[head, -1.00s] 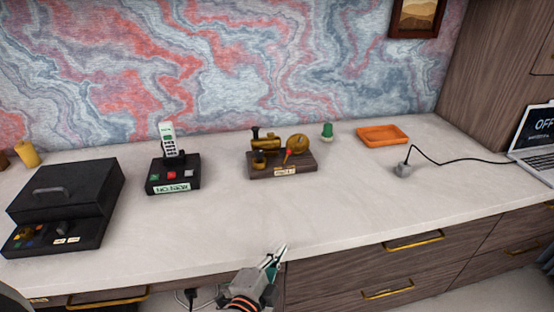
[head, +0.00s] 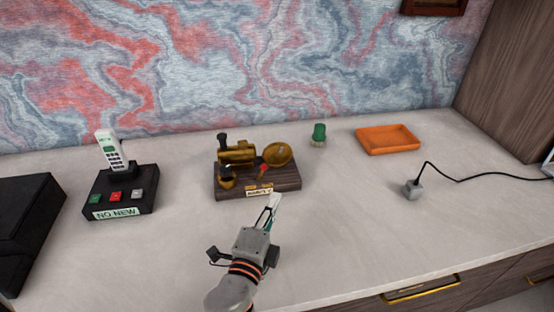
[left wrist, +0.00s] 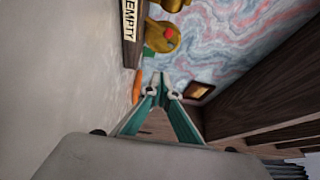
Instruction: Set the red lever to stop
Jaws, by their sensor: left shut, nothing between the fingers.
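A brass model steam engine (head: 238,154) sits on a dark wooden base (head: 288,186) in the middle of the desk. Its red lever (head: 264,169) stands near the front, beside a brass flywheel (head: 278,153). In the left wrist view the lever's red tip (left wrist: 171,35) shows in front of the brass wheel. My left gripper (head: 274,200) is shut and empty, just in front of the base's front edge and apart from the lever. Its closed fingers also show in the left wrist view (left wrist: 160,88). My right gripper is in neither view.
A black phone dock (head: 120,190) with a white handset stands to the left, beside a black box (head: 25,225). Behind and right are a green object (head: 319,133) and an orange tray (head: 388,140). A grey plug (head: 413,190) with a cable lies right. The desk between is clear.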

